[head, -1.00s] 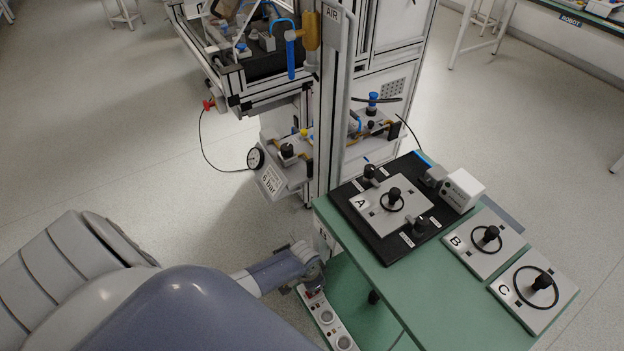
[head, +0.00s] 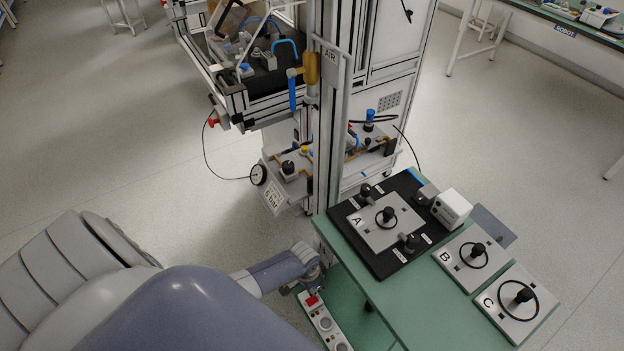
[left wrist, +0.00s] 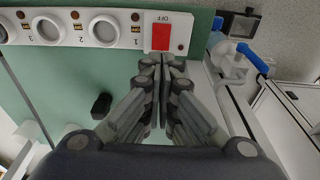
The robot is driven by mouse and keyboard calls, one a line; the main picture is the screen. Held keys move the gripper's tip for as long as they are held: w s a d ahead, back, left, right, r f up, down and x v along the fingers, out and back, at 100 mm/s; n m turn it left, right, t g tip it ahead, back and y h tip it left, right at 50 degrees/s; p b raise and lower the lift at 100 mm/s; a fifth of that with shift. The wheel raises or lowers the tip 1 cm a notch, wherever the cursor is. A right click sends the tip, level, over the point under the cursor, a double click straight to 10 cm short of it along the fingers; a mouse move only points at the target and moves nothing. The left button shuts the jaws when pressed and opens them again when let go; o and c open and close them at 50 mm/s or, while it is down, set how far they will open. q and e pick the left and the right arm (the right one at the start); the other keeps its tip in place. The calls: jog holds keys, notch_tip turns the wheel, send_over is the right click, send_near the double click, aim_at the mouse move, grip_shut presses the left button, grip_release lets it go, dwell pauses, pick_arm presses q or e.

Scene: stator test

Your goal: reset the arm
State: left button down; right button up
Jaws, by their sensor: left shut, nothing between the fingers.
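My left gripper (left wrist: 162,62) is shut and empty in the left wrist view. Its fingertips are close below a red switch (left wrist: 161,37) at the end of a white strip (left wrist: 122,30); I cannot tell whether they touch it. My right gripper is not in view.
A green table (head: 400,300) stands at the right with a black board (head: 345,222), plates A (head: 408,222), B (head: 465,262) and C (head: 515,305), and a white box (head: 451,208). A metal-framed machine (head: 325,150) with an air gauge (head: 258,174) stands behind. Open floor lies left.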

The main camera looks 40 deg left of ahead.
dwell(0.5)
pick_arm(q)
jog(key=shift+s+f, duration=0.1)
jog(key=shift+s, duration=0.1)
jog(key=s+f, duration=0.5)
jog(key=s, duration=0.5)
jog(key=s+d+f+n, duration=0.1)
jog(key=s+f, duration=0.3)
jog(key=s, duration=0.7)
jog(key=s+f+n, duration=0.1)
jog(key=s+f, duration=0.4)
jog(key=s, duration=0.5)
jog(key=shift+s+d+f+g+y, duration=0.3)
jog(key=shift+s+d+f+y, duration=0.05)
jog(key=shift+y, duration=0.05)
jog(key=shift+w, duration=0.1)
